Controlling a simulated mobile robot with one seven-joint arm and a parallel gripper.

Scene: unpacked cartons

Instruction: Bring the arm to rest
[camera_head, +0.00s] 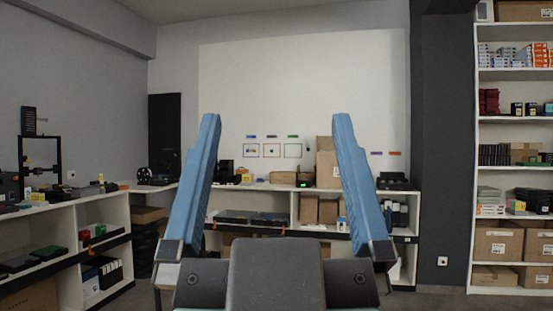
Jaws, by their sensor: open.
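My gripper (276,130) is in the middle foreground of the head camera view, close to the camera. Its two blue fingers point upward in the picture and stand wide apart. The gripper is open, and nothing is between the fingers. The dark grey palm shows at the bottom centre. The rest of my arm is out of view.
A low white shelf unit (105,212) with small boxes runs along the left. A white counter (262,187) with cartons stands at the back wall. Tall white shelves (512,216) with cartons (497,243) stand at the right. A dark pillar (443,150) is beside them.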

